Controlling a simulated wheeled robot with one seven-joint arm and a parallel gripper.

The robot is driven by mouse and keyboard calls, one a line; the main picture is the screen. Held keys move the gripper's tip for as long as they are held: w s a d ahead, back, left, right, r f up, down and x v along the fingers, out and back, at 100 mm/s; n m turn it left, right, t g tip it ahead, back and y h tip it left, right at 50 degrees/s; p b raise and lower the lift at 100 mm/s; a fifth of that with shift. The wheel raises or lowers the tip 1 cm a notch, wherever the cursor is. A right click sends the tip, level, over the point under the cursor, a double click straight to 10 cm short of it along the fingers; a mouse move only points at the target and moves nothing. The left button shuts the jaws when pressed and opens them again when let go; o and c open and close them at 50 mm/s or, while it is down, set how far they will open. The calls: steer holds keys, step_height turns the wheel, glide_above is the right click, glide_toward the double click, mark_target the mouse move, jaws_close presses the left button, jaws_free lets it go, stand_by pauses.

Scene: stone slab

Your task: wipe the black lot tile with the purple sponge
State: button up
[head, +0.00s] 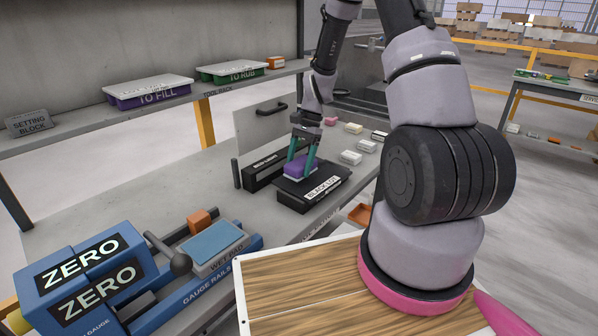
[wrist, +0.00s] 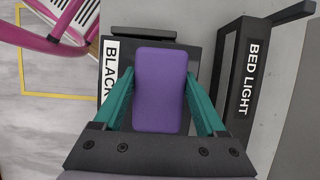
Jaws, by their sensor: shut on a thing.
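The purple sponge (head: 298,165) is between the teal fingers of my gripper (head: 303,160), over the black lot tile (head: 322,190). In the wrist view the sponge (wrist: 160,90) lies lengthwise between both fingertips (wrist: 161,98), and the gripper is shut on it. The tile's white label shows in the wrist view (wrist: 110,75), with its end covered by the finger. The sponge hides much of the tile's top. I cannot tell whether it touches the tile or hovers just above it.
The black bed light block (head: 264,171) stands beside the tile. A blue ZERO gauge (head: 85,275) and a wet pad (head: 215,245) are at the front left. Small pale and pink blocks (head: 350,157) lie behind the tile. A shelf (head: 200,92) holds two lidded trays.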

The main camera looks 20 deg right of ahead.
steer(key=shift+s+a+r, duration=0.1)
steer(key=shift+a+r, duration=0.05)
steer(key=shift+r, duration=2.75)
